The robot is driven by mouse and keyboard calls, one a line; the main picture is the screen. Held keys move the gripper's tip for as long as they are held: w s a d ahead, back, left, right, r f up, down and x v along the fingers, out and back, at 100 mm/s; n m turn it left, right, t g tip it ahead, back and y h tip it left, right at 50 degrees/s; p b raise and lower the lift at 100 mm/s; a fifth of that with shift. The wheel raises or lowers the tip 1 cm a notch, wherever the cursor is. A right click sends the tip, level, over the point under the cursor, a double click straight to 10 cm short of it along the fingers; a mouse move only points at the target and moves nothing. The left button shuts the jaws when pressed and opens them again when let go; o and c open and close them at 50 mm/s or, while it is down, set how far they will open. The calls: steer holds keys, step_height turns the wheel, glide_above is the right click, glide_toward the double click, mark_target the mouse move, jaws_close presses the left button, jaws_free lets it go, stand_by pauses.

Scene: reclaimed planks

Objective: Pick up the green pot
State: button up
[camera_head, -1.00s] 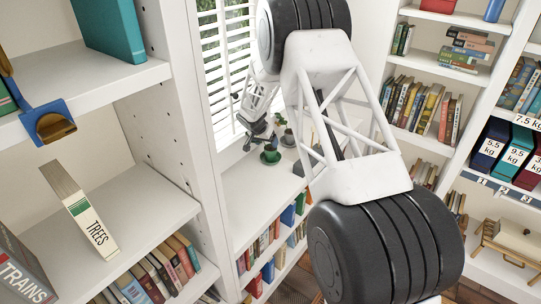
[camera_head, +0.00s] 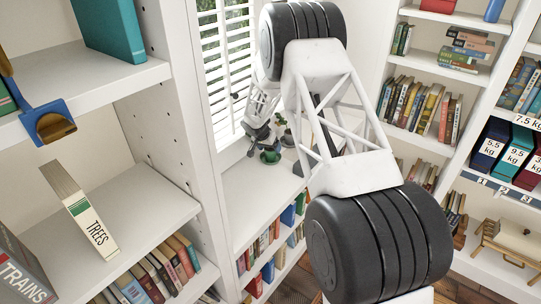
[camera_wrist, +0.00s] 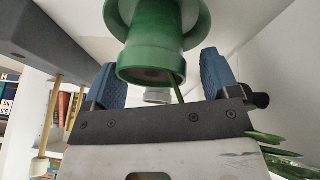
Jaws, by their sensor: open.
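The green pot (camera_head: 270,157) sits on the white ledge below the window in the head view, small and partly covered by my gripper. In the wrist view the green pot (camera_wrist: 152,55) is large at the top middle, with its wide part cut off by the frame edge. My gripper (camera_wrist: 160,80) is open, with one blue finger pad on each side of the pot's narrower end. Whether either pad touches the pot cannot be told. In the head view my gripper (camera_head: 258,138) is just above and left of the pot.
Small plants (camera_head: 283,127) stand behind the pot near my arm. Green leaves (camera_wrist: 282,145) show at the lower right of the wrist view. The white ledge (camera_head: 250,195) is clear in front of the pot. A shelf upright (camera_head: 205,150) stands to the left.

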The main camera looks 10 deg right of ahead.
steer(key=shift+c, duration=0.4)
steer(key=c, duration=0.9)
steer(key=shift+r, duration=0.15)
steer(key=shift+r, duration=0.85)
steer(key=shift+s+r, duration=0.15)
steer(key=shift+r, duration=0.7)
steer(key=s, duration=0.5)
steer(key=s+r, duration=0.1)
steer(key=s, duration=0.9)
steer(key=shift+s+d+r, duration=0.15)
steer(key=shift+s+d, duration=0.2)
steer(key=shift+d, duration=0.05)
steer(key=shift+r, duration=0.3)
steer(key=shift+r, duration=1.2)
